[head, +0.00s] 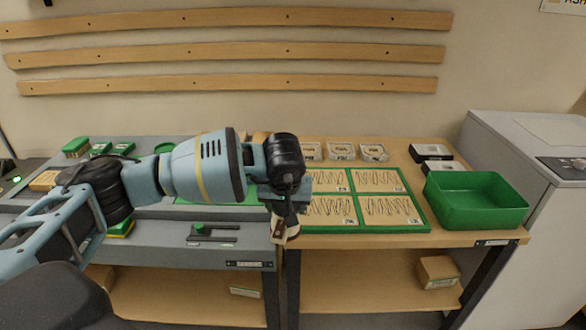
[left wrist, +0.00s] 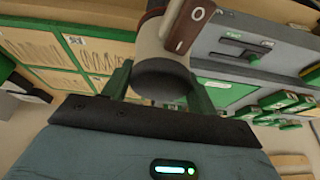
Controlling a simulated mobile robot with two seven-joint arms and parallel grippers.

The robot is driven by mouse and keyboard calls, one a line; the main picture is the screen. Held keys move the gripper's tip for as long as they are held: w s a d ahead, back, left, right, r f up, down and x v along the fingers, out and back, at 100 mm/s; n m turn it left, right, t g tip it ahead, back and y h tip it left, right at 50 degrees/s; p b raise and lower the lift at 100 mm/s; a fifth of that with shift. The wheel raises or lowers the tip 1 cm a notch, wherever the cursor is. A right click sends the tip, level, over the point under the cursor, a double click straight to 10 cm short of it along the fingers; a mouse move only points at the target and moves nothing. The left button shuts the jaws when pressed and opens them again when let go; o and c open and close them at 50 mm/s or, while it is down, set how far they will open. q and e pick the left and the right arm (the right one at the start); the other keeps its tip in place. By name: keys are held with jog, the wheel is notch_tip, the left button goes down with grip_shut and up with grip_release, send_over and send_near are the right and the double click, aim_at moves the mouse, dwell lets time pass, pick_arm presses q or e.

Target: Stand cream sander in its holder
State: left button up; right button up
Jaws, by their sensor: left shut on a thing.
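My left gripper (head: 284,203) reaches in from the left and points down near the bench's front edge. It is shut on the cream sander (head: 292,229), which hangs below it, partly hidden by the gripper. In the left wrist view, the gripper (left wrist: 160,86) has its green fingers on either side of the cream sander (left wrist: 150,48). The sander's dark round end faces the camera, and a brown panel with a white ring shows on its side. I cannot clearly identify the holder; my arm covers part of the bench. My right gripper is not in view.
A green-edged board with wavy-lined panels (head: 377,208) lies on the wooden bench (head: 465,238). A green bin (head: 475,201) stands at right. A dark slotted fixture with a green knob (head: 213,233) is on the grey bench (head: 190,257). Small green boxes (head: 76,147) stand at back left.

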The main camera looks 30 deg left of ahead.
pick_arm(q)
jog(key=s+d+f+m+h, duration=0.1)
jog(key=s+d+f+m, duration=0.1)
jog(key=s+f, duration=0.5)
jog(key=s+d+f+m, duration=0.2)
jog(key=s+f, duration=0.6)
jog(key=s, duration=0.4)
jog(key=shift+s+d+f+h, duration=0.15)
jog(key=shift+s+d+h, duration=0.25)
jog(key=shift+d, duration=0.5)
jog(key=shift+a, duration=0.1)
